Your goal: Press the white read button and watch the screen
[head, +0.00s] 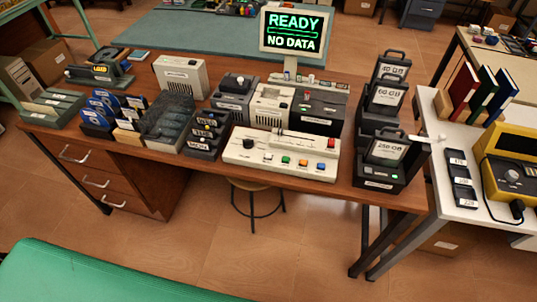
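A cream control panel (235,152) lies at the front of the brown desk (340,182). Lettering on the panel is too small to read. Neither of my grippers is in view.
Dark drive units (385,148) marked in GB stand right of the panel. Black labelled holders (206,135) and blue discs (100,110) stand to its left. A white table (465,217) with a yellow device (507,165) is at the right. The floor in front is clear around a stool (255,188).

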